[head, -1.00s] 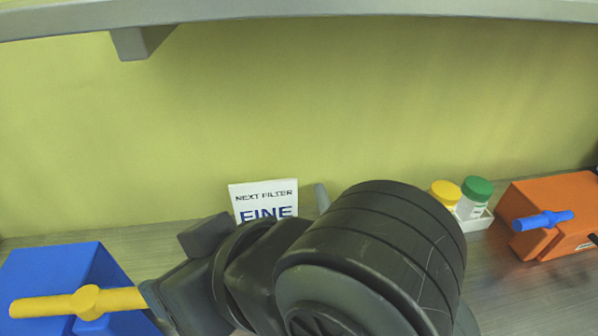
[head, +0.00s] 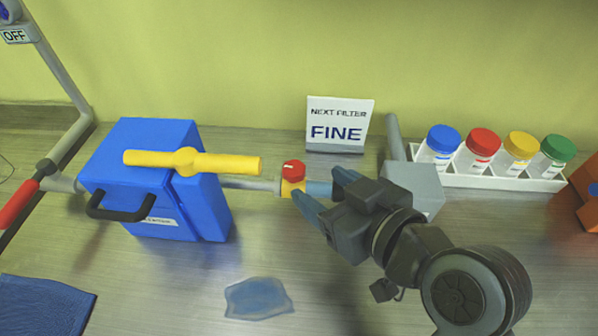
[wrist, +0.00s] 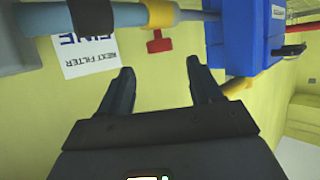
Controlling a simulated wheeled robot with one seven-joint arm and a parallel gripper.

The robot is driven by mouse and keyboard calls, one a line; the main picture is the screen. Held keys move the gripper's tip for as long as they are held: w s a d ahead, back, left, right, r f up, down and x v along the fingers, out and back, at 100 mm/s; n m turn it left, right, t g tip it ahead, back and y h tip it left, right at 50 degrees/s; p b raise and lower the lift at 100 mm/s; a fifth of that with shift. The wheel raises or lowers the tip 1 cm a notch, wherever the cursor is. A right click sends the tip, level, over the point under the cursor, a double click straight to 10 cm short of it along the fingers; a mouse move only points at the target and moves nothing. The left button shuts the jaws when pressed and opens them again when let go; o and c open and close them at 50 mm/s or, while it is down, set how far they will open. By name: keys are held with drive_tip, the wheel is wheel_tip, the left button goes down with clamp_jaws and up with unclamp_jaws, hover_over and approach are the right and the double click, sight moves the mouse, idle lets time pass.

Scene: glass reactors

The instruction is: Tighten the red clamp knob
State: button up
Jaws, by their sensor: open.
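The red clamp knob (head: 293,171) sits on top of a yellow clamp block (head: 292,187) on the horizontal pipe, right of the blue box. In the wrist view the red knob (wrist: 158,44) shows beyond the fingertips, apart from them, with the yellow clamp (wrist: 160,12) beside it. My gripper (head: 322,186) is open and empty, just right of the knob, with its two fingers apart. The wrist view also shows my gripper's open fingers (wrist: 160,75). I cannot tell how tight the knob is.
The blue box (head: 208,199) has a yellow handle bar (head: 190,162) and a black handle. A white FINE sign (head: 338,125) stands behind the pipe. A rack (head: 540,182) of capped jars stands right. A clear bluish patch (head: 257,299) and a blue cloth (head: 42,305) lie in front.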

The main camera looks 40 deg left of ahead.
sight(299, 173)
drive_tip(key=p+x, duration=0.1)
drive_tip(key=x, duration=0.5)
drive_tip(key=shift+a, duration=0.25)
drive_tip(key=shift+c, duration=0.4)
drive_tip(key=c, duration=1)
drive_tip(key=shift+o, duration=0.2)
drive_tip(key=shift+s+a+m+t+h+p, duration=0.15)
drive_tip(key=shift+m+t+h+p, duration=0.2)
drive_tip(key=shift+m+t, duration=0.35)
drive_tip(key=shift+s+d+m+t+h+p, duration=0.1)
drive_tip(key=shift+m+t+h+p, duration=0.15)
drive_tip(key=shift+m+t+p, duration=0.3)
drive_tip(key=shift+s+a+m+t+h+b, duration=0.15)
drive_tip(key=shift+a+m+t+h+b, duration=0.05)
drive_tip(key=shift+m+t+h, duration=1)
drive_tip(key=shift+s+a+m+t+h+b, duration=0.2)
drive_tip(key=shift+m+t+h, duration=0.8)
drive_tip(key=shift+m, duration=0.35)
drive_tip(key=o, duration=1)
